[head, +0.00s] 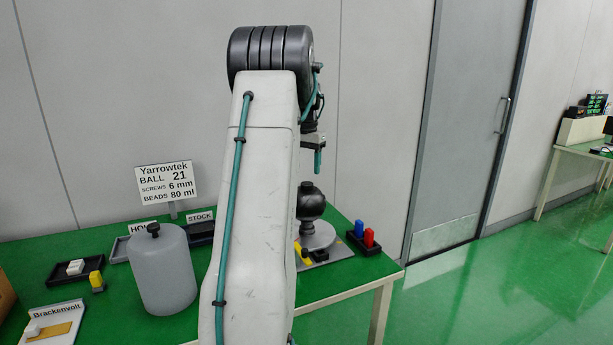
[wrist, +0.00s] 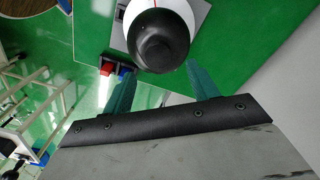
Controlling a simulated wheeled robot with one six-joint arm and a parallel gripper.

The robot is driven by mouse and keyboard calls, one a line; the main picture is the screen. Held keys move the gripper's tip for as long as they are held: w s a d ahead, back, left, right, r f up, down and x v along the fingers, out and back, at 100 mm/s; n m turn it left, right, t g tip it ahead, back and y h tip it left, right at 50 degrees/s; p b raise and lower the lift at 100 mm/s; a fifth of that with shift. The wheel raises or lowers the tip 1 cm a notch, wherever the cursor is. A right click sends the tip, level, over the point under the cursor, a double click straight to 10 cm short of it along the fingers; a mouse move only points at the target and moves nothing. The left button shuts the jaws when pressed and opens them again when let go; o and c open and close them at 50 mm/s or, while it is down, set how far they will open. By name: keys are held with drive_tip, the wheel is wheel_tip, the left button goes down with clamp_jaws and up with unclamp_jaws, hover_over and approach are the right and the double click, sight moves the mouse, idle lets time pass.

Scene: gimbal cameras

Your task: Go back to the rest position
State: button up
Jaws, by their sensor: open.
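My gripper (head: 318,163) hangs open and empty above the green table, with my arm reaching up across the middle of the head view. In the wrist view its two teal fingers (wrist: 162,72) stand well apart with nothing between them. Below it in the head view is a black ball-shaped part (head: 311,203) on a round grey base (head: 318,237); my arm hides its left side. The black part also shows in the wrist view (wrist: 158,42), beyond the fingertips and apart from them, over a white disc.
A grey cylinder (head: 163,272) with a black knob stands left of my arm. A holder (head: 371,249) with blue and red pieces sits near the right table edge. Trays and a sign (head: 167,184) are at the left. A grey door (head: 467,120) and open floor lie right.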

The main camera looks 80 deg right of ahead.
drive_tip(key=shift+r, duration=1.25)
drive_tip(key=shift+n+y, duration=0.4)
drive_tip(key=shift+n, duration=0.4)
drive_tip(key=a+f, duration=0.3)
drive_tip(key=shift+w+a+f, duration=0.1)
drive_tip(key=shift+w+f, duration=0.05)
drive_tip(key=shift+w, duration=0.05)
drive_tip(key=w+a+r+n, duration=0.1)
drive_tip(key=w+a+n, duration=0.2)
drive_tip(key=w+a, duration=0.6)
drive_tip(key=w+a+r+n, duration=0.1)
drive_tip(key=w+a+n, duration=0.35)
drive_tip(key=a, duration=0.75)
drive_tip(key=w+a+r+n, duration=0.1)
drive_tip(key=w+a+n, duration=0.1)
drive_tip(key=w+a, duration=0.7)
drive_tip(key=s+a+n, duration=0.2)
drive_tip(key=a+n, duration=0.2)
drive_tip(key=a, duration=0.6)
drive_tip(key=s+a+f+n+t, duration=0.1)
drive_tip(key=s+a+n, duration=0.1)
drive_tip(key=a, duration=0.9)
drive_tip(key=s+a+f+n, duration=0.1)
drive_tip(key=a+n, duration=0.4)
drive_tip(key=a, duration=0.6)
drive_tip(key=shift+s+n+h, duration=0.35)
drive_tip(key=shift+s+h, duration=0.05)
drive_tip(key=shift+s, duration=0.3)
